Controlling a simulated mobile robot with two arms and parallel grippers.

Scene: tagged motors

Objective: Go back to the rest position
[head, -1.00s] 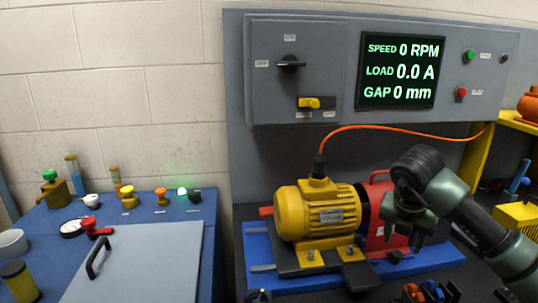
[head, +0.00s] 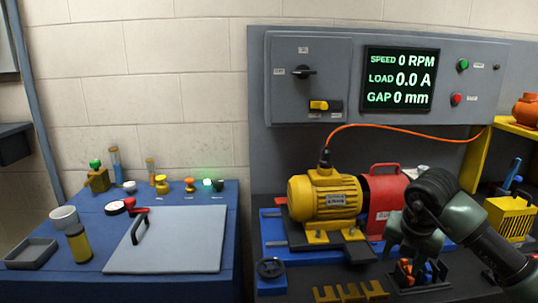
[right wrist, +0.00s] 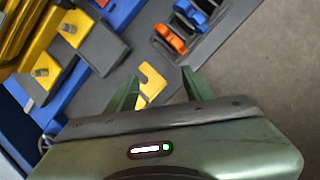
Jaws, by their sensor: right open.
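My right gripper (head: 412,262) is in front of the red machine, above the dark bench, and its arm comes in from the right. In the right wrist view its two green fingers (right wrist: 160,85) stand apart with nothing between them. Below and beyond them lie a yellow notched plate (right wrist: 152,82) and a holder with orange (right wrist: 171,39) and blue (right wrist: 191,14) pieces. The yellow motor (head: 325,200) sits on a blue base left of the gripper, with an orange cable on top. My left gripper is not in either view.
A red machine (head: 384,196) stands behind the gripper. A yellow basket (head: 510,217) is at the right. A grey control panel with a screen (head: 399,80) rises behind. A blue table (head: 85,240) with a grey lid (head: 172,240) and small parts is at the left.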

